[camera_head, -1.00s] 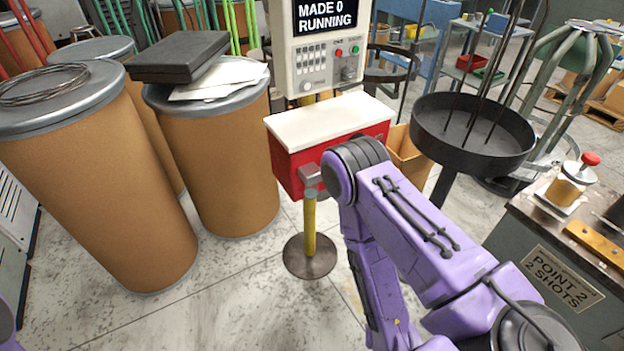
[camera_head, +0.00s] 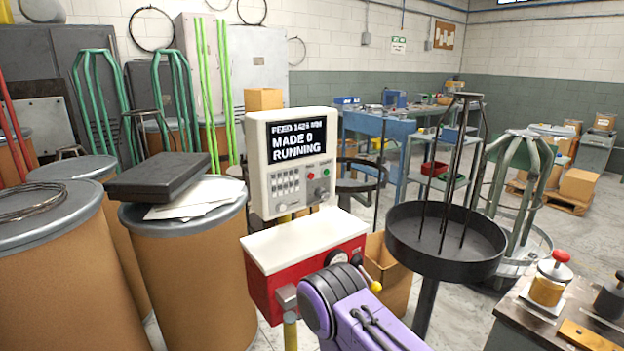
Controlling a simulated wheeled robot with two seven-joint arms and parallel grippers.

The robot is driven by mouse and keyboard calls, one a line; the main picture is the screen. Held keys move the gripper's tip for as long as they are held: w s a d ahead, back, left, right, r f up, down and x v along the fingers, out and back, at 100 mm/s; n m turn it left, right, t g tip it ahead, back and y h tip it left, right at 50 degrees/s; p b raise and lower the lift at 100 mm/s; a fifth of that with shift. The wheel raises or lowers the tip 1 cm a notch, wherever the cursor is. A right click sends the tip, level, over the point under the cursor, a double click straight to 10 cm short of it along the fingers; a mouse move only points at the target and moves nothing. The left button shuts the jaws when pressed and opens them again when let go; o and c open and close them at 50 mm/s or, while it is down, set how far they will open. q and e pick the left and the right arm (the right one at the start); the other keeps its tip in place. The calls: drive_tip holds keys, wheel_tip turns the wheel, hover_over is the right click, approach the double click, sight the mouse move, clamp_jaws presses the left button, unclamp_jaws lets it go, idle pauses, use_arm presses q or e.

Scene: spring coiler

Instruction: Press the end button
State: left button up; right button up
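The control box (camera_head: 290,160) of the coiler stands upright in the middle of the head view. Its black screen (camera_head: 298,142) reads MADE 0 and RUNNING, with a feed line above. Below the screen are rows of small pale switches (camera_head: 285,190), a red button (camera_head: 311,176), a green button (camera_head: 326,172) and a dark knob (camera_head: 321,194). The labels above the buttons are too small to read, so I cannot tell which is the end button. My purple right arm shows at the bottom, in front of the red cabinet. Neither gripper is in view.
The red cabinet (camera_head: 318,270) with its white top is under the control box. A lever with a yellow knob (camera_head: 375,286) sticks out at its right. A black round pan (camera_head: 445,255) stands to the right. Brown drums (camera_head: 195,280) crowd the left.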

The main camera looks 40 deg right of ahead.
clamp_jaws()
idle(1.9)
